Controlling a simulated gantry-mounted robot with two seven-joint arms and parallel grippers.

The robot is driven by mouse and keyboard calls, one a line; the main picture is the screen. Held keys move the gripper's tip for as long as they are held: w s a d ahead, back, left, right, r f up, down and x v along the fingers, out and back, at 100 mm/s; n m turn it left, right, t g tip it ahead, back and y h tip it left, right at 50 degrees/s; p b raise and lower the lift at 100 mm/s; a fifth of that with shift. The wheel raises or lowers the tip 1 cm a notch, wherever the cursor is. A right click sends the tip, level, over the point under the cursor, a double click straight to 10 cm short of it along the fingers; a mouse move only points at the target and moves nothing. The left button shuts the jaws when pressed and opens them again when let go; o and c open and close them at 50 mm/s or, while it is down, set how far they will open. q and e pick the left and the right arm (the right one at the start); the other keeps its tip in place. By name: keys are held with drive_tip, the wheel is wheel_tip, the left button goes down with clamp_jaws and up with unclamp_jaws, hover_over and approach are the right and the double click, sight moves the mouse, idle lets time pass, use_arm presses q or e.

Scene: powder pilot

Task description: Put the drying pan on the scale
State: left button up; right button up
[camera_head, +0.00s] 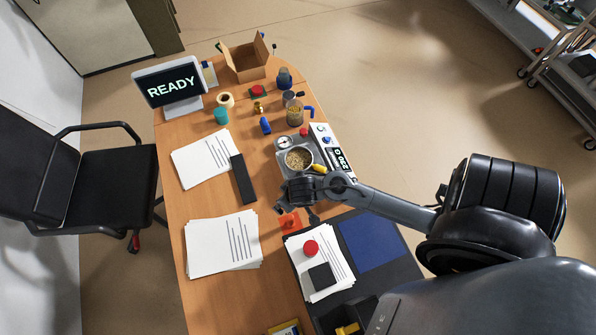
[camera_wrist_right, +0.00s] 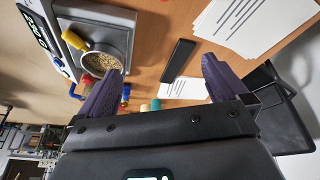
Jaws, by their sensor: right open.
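The drying pan (camera_head: 299,158) is a round metal dish with a yellow handle, filled with tan grains. It appears to rest on the grey plate of the scale (camera_head: 284,168), whose lit display faces right. The pan also shows in the right wrist view (camera_wrist_right: 103,63), with its yellow handle pointing to the upper left and the grey scale body (camera_wrist_right: 100,14) around it. My right gripper (camera_head: 299,205) is just on the near side of the pan, apart from it. In the right wrist view its two fingers (camera_wrist_right: 162,68) are spread with nothing between them. My left gripper is out of view.
An orange block (camera_head: 290,222) lies close below my right gripper. Papers (camera_head: 222,243), a black bar (camera_head: 242,180) and a black and blue mat (camera_head: 372,240) cover the near desk. Jars (camera_head: 294,112), a cardboard box (camera_head: 246,58) and a READY screen (camera_head: 170,84) stand farther back.

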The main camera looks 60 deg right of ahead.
drive_tip(key=s+a+r+n+y, duration=0.1)
drive_tip(key=s+a+r+n, duration=0.3)
drive_tip(key=s+a+r, duration=0.3)
drive_tip(key=shift+r+n+y, duration=0.3)
drive_tip(key=shift+r, duration=1.2)
